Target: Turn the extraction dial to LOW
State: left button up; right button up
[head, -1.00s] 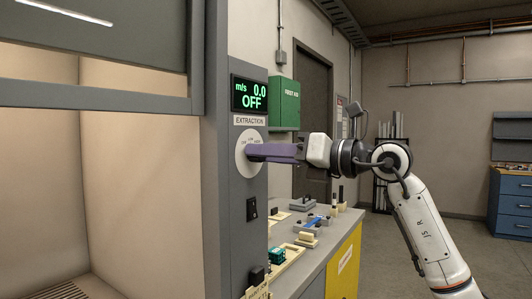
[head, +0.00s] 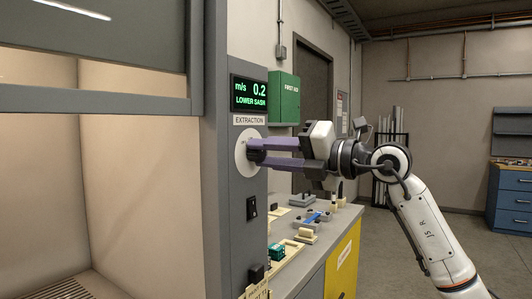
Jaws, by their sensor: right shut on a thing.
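The extraction dial (head: 242,158) is a white disc on the grey panel, below the EXTRACTION label (head: 248,120). My right gripper (head: 262,150) comes in from the right. Its purple fingers are shut on the dial's dark knob, one finger above the other. The fingers hide part of the dial face and its markings, so the pointer's setting cannot be read. The display (head: 249,94) above reads "m/s 0.2" and "LOWER SASH" in green. My left gripper is not in view.
The raised sash (head: 95,95) and the fume hood interior fill the left. A rocker switch (head: 251,208) sits below the dial. A bench (head: 315,258) with several small fixtures stands below my right arm. A green first aid box (head: 285,98) hangs behind.

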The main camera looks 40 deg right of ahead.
dwell(0.4)
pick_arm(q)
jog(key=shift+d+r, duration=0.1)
pick_arm(e)
jog(key=o, duration=1.1)
jog(key=shift+c, duration=0.2)
jog(key=shift+s, duration=0.1)
pick_arm(q)
jog(key=b, duration=0.1)
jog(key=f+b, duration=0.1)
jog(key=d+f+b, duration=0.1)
jog(key=b, duration=0.1)
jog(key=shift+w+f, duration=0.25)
pick_arm(e)
jog(key=v, duration=1)
